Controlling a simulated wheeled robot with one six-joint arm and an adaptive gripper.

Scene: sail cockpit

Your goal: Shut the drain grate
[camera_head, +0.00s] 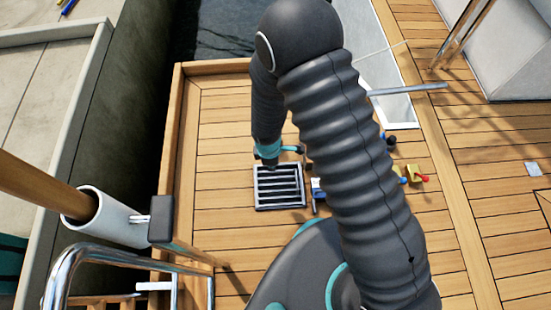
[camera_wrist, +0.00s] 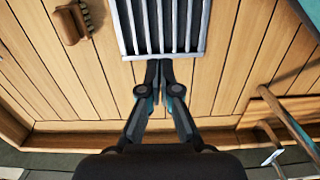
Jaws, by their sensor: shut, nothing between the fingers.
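The drain grate (camera_head: 280,187) is a pale-framed rectangle with parallel bars over dark slots, set among the teak deck planks. In the wrist view the grate (camera_wrist: 162,27) is at the top centre and its far part is cut off by the picture edge. I cannot tell whether it lies flush or slightly tilted. My gripper (camera_head: 270,164) is at the grate's far edge in the head view. In the wrist view my gripper (camera_wrist: 160,66) is shut and empty, its tips at or just above the frame's near edge; contact is unclear.
A blue and white item (camera_head: 318,189) lies just right of the grate, with a yellow block (camera_head: 414,173) farther right. A brown wooden object (camera_wrist: 72,22) lies left of the grate in the wrist view. A chrome rail (camera_head: 110,258) stands at lower left. Deck left of the grate is clear.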

